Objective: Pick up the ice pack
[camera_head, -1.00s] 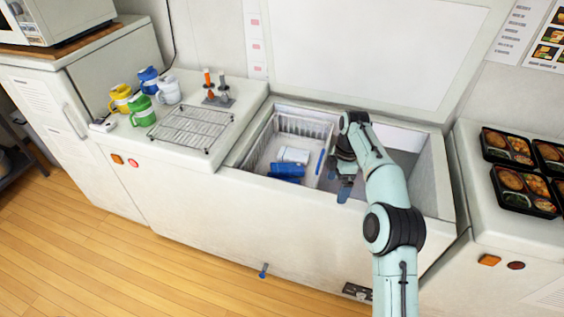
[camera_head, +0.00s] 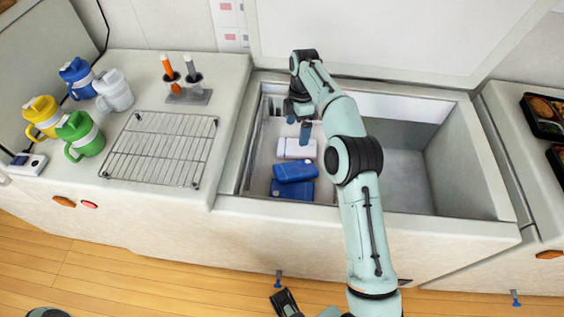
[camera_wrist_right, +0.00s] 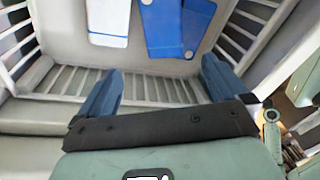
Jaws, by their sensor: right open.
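Blue ice packs (camera_head: 294,172) lie in a white basket (camera_head: 262,150) inside the open chest freezer, overlapping each other. Paler white packs (camera_head: 300,149) lie just behind them. In the right wrist view, two blue packs (camera_wrist_right: 162,30) and a white one (camera_wrist_right: 108,22) show at the top edge, beyond the fingertips. My right gripper (camera_head: 298,122) is open and empty, over the back part of the basket, behind the packs in the head view. In the right wrist view its two blue fingers (camera_wrist_right: 160,85) are spread apart, with basket between them. My left gripper is not identifiable.
The freezer's right part (camera_head: 405,175) looks empty. Its front rim (camera_head: 380,222) runs below my right arm. A wire rack (camera_head: 160,148) and several coloured jugs (camera_head: 80,136) stand on the left counter. Food trays (camera_head: 545,122) sit at the right.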

